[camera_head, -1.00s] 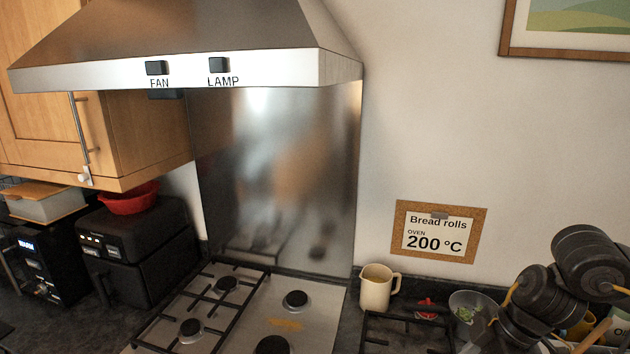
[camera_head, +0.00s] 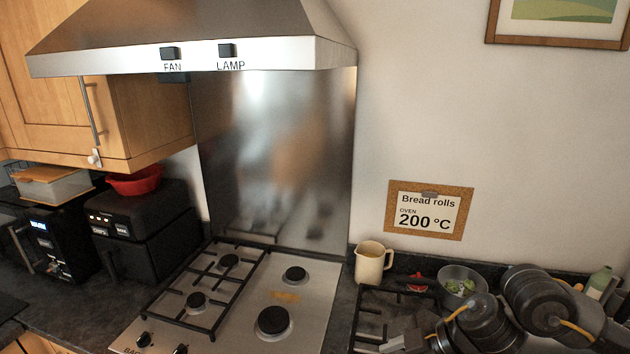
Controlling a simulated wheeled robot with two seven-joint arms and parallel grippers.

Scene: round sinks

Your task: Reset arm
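My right arm (camera_head: 540,300), dark with yellow cables, comes in at the lower right, over the counter right of the hob. A grey part at its left end (camera_head: 405,342), near the bottom edge beside the hob, looks like my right gripper. Its fingers are not clear enough to tell open from shut, and I see nothing held there. My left arm and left gripper are out of view.
The hob (camera_head: 288,302) lies at bottom centre under the hood (camera_head: 200,55). A cream jug (camera_head: 370,262) and a bowl with green bits (camera_head: 460,282) stand close to my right arm. A black air fryer (camera_head: 140,235) with a red bowl (camera_head: 135,181) is at left.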

